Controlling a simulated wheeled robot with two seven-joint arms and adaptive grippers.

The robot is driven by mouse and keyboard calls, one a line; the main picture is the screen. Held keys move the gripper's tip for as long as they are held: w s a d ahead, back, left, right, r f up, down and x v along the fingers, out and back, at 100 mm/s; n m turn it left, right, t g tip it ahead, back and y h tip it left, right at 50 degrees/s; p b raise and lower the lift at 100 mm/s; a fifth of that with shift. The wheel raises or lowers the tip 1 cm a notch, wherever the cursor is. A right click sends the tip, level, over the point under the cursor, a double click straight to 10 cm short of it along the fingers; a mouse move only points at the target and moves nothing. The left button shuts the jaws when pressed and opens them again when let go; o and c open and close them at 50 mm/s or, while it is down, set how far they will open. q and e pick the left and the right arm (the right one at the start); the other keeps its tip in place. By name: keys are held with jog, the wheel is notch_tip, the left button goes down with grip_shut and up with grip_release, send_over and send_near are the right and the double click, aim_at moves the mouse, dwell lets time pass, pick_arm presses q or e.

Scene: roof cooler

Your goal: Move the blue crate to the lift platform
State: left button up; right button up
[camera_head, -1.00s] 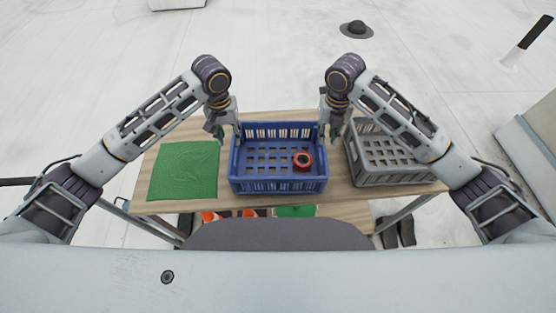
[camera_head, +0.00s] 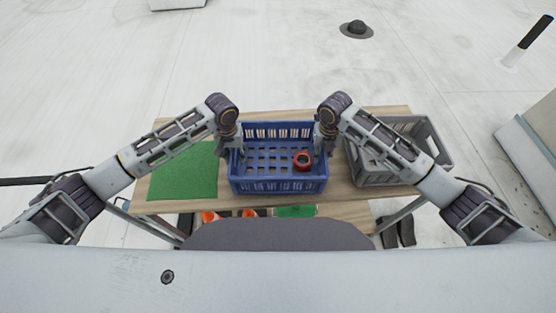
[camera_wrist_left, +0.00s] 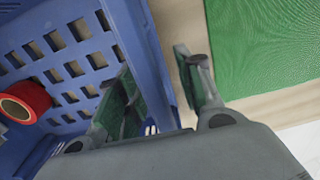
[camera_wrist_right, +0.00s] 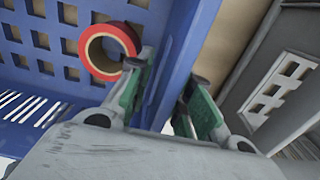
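The blue crate (camera_head: 278,185) stands on the wooden table, with a red tape roll (camera_head: 303,161) inside at its right. My left gripper (camera_head: 235,150) is at the crate's left wall. In the left wrist view its fingers (camera_wrist_left: 165,95) straddle that wall (camera_wrist_left: 143,60), one inside and one outside, with a gap showing. My right gripper (camera_head: 318,150) is at the right wall. In the right wrist view its fingers (camera_wrist_right: 168,98) straddle the wall (camera_wrist_right: 182,50) likewise, apart. I cannot identify a lift platform for certain.
A green mat (camera_head: 185,172) lies on the wooden table (camera_head: 345,192) left of the crate. A grey crate (camera_head: 385,177) stands close on the right. Orange items (camera_head: 210,217) and another green surface (camera_head: 296,211) show below the table. The pale roof behind is largely clear.

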pick_arm(q)
jog(key=shift+f, duration=0.5)
pick_arm(e)
jog(key=shift+f, duration=0.45)
pick_arm(q)
jog(key=shift+c, duration=0.2)
pick_arm(e)
jog(key=shift+c, duration=0.3)
pick_arm(q)
jog(key=c, duration=0.5)
pick_arm(e)
grip_shut()
pick_arm(q)
grip_shut()
